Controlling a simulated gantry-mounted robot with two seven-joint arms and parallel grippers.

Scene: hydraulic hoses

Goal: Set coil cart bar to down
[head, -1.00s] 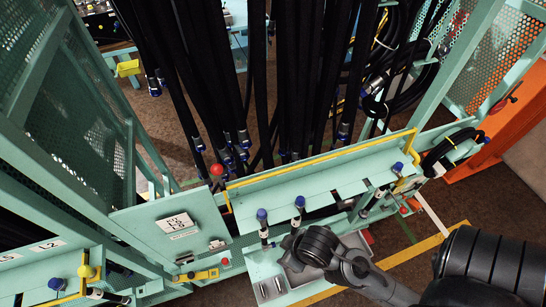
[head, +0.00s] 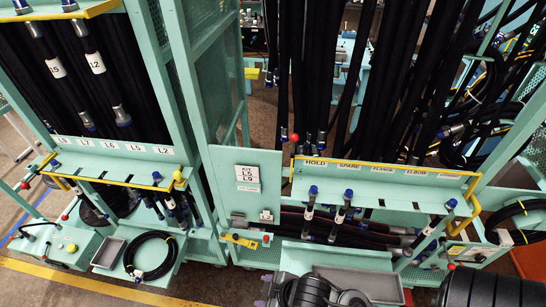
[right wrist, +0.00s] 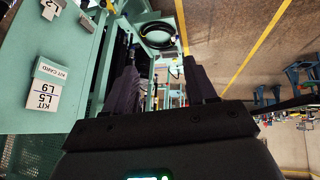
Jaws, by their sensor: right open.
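My right arm enters the head view at the bottom right, and its fingers are cut off or hidden there. In the right wrist view my right gripper (right wrist: 162,80) is open, its two dark fingers apart with nothing between them. My left gripper is not in view. I cannot tell for sure which part is the coil cart bar. A yellow bar (head: 390,165) runs along the top of the middle teal rack.
Capped hose ends (head: 310,198) rise along that rack. Another teal rack with a yellow bar (head: 110,181) stands at the left, with a hose coil (head: 150,256) in front. Floor shows at the lower left.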

